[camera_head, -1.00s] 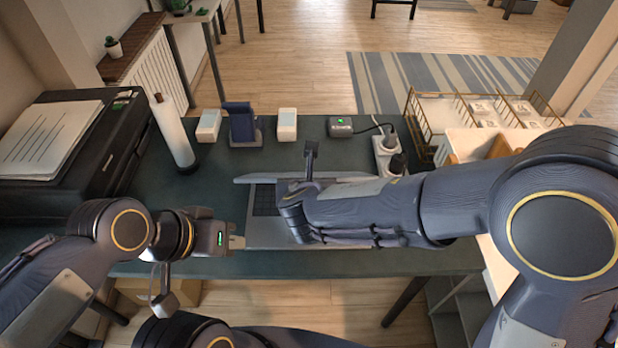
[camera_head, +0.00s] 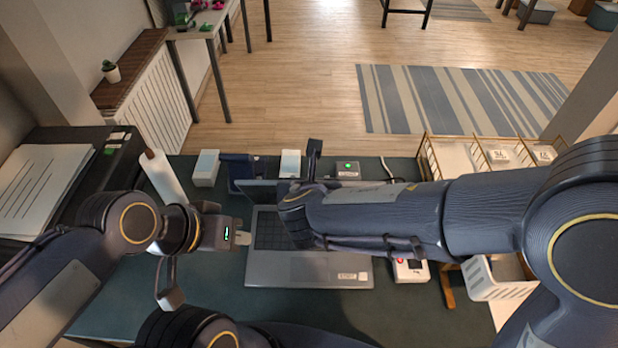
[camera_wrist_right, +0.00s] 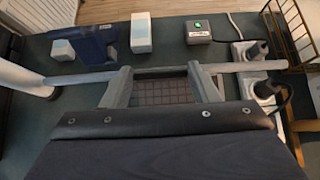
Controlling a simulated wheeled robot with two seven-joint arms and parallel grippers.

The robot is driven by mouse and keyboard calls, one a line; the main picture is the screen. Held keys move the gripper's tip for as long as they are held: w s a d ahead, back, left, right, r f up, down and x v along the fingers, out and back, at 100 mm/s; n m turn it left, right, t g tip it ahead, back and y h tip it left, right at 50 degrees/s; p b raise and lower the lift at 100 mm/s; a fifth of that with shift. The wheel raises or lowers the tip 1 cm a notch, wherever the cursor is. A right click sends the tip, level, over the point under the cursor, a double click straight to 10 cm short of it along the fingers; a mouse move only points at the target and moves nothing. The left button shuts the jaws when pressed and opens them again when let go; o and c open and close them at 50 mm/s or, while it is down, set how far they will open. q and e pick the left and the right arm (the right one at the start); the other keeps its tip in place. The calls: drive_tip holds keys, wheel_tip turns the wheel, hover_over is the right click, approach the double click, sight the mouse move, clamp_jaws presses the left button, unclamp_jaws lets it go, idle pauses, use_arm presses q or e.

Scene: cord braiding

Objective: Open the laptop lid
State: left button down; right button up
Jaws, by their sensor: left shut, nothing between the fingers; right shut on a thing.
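The grey laptop base (camera_head: 300,272) lies on the dark green table, its dark keyboard partly covered by my right arm. The laptop lid (camera_head: 260,194) stands raised along the base's far side, a strip of its dark inner face showing at the left. In the right wrist view the lid (camera_wrist_right: 75,78) is a thin, nearly edge-on bar. My left gripper (camera_head: 243,238) is shut and empty beside the base's left edge.
Behind the laptop stand a white roll (camera_head: 166,180), white boxes (camera_head: 205,168) and (camera_head: 290,163), a blue stand (camera_head: 239,168) and a grey box with a green light (camera_head: 348,170). A wire rack (camera_head: 428,160) and white basket (camera_head: 497,290) are at the right. Front-left table is clear.

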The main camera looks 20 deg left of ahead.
drive_tip(key=shift+w+a, duration=0.2)
drive_tip(key=shift+w, duration=0.25)
drive_tip(key=shift+s+r, duration=0.1)
drive_tip(key=shift+s, duration=0.05)
idle(0.3)
drive_tip(key=o, duration=1.4)
drive_tip(key=shift+d, duration=0.1)
drive_tip(key=shift+s, duration=0.1)
drive_tip(key=v, duration=0.7)
drive_tip(key=shift+s, duration=0.25)
drive_tip(key=shift+r, duration=0.15)
